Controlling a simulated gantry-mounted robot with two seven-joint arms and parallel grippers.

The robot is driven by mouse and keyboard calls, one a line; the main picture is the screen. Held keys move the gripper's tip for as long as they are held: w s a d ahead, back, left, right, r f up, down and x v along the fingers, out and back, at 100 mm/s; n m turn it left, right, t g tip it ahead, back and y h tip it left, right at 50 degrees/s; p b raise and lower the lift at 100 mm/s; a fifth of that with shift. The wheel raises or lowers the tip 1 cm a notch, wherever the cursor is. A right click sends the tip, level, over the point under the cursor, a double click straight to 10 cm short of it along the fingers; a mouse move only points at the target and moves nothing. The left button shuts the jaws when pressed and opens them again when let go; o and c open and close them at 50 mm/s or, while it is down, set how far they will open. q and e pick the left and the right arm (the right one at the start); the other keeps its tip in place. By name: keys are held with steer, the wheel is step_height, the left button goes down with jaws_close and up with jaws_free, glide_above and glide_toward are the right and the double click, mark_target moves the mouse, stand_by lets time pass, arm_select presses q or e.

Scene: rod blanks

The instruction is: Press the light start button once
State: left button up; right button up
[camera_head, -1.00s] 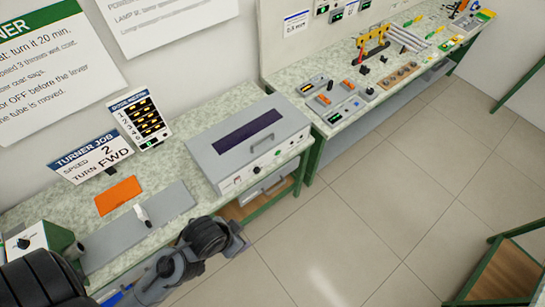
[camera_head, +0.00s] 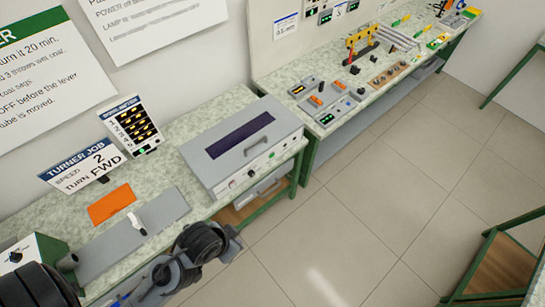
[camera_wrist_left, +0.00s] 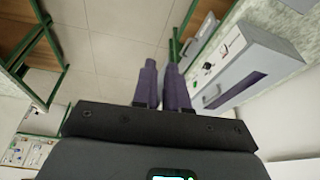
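A grey box (camera_head: 220,160) with a dark window and a handle stands on the near bench. Its front panel carries a small green button (camera_head: 271,155), a dark knob (camera_head: 251,172) and small light controls; the labels are too small to read, so I cannot tell which is the light start. The box also shows at right in the left wrist view (camera_wrist_left: 262,62). My left arm is in front of the bench in the head view, its fingertips hidden. In the left wrist view my left gripper (camera_wrist_left: 160,68) has two purple fingers close together, nothing seen between them, apart from the box. My right gripper is not in view.
A "TURNER JOB" sign (camera_head: 85,168), a lit indicator panel (camera_head: 132,124), an orange plate (camera_head: 111,203) and a grey plate (camera_head: 165,214) with a white lever are on the near bench. A second bench carries control boxes. The tiled floor (camera_head: 350,230) in front is clear.

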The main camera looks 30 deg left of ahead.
arm_select(q)
jaws_close()
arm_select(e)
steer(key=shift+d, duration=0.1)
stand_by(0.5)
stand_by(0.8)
